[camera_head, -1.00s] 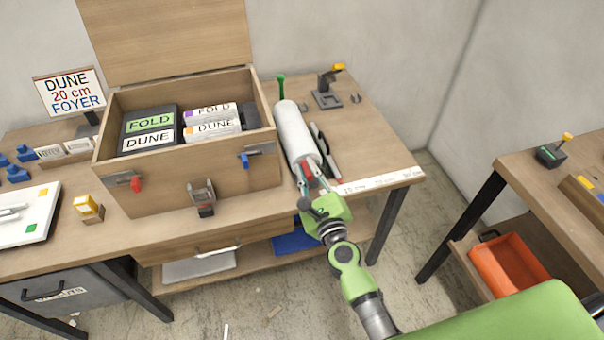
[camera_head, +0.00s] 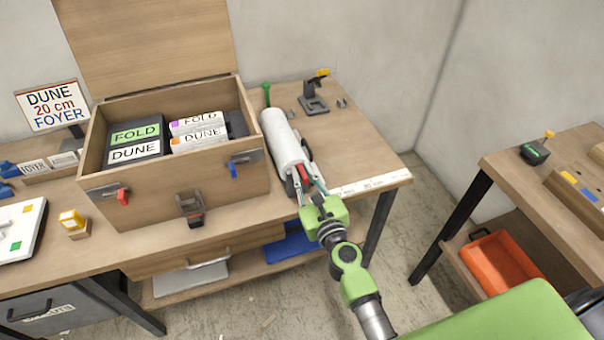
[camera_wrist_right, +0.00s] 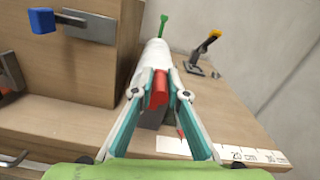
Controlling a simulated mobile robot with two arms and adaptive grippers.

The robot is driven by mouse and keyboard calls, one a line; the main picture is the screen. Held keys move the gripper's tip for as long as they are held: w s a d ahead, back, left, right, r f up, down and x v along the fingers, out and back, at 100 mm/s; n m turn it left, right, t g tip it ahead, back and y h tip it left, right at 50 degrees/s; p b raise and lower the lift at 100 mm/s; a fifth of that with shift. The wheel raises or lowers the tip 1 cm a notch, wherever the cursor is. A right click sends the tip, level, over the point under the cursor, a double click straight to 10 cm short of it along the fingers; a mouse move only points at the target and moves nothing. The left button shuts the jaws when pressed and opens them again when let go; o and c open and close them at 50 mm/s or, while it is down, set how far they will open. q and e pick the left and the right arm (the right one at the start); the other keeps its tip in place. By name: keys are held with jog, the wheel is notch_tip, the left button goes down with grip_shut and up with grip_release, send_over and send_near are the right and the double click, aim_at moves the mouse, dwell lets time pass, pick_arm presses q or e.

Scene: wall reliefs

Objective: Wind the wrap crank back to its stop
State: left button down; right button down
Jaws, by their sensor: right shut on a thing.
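The white wrap roll (camera_head: 281,138) lies lengthwise on the table, right of the open wooden box. Its red crank handle (camera_head: 304,174) is at the near end. My right gripper (camera_head: 303,180) is at that end, its fingers closed around the handle. In the right wrist view the red handle (camera_wrist_right: 158,90) is between the two fingertips (camera_wrist_right: 158,88), with the roll (camera_wrist_right: 153,60) behind it. The crank's arm and stop are hidden by the fingers, so I cannot tell its exact angle. My left gripper is not in view.
The wooden box (camera_head: 155,193) holds labelled cases left of the roll. A green-topped post (camera_head: 266,92) and a dark stand with a yellow tip (camera_head: 314,98) are behind. A marked white strip (camera_head: 370,185) runs along the front edge. Table right of the roll is mostly clear.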

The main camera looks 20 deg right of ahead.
jog(key=shift+d, duration=0.25)
jog(key=c, duration=2)
grip_release()
jog(key=s, duration=1.2)
jog(key=shift+d, duration=0.2)
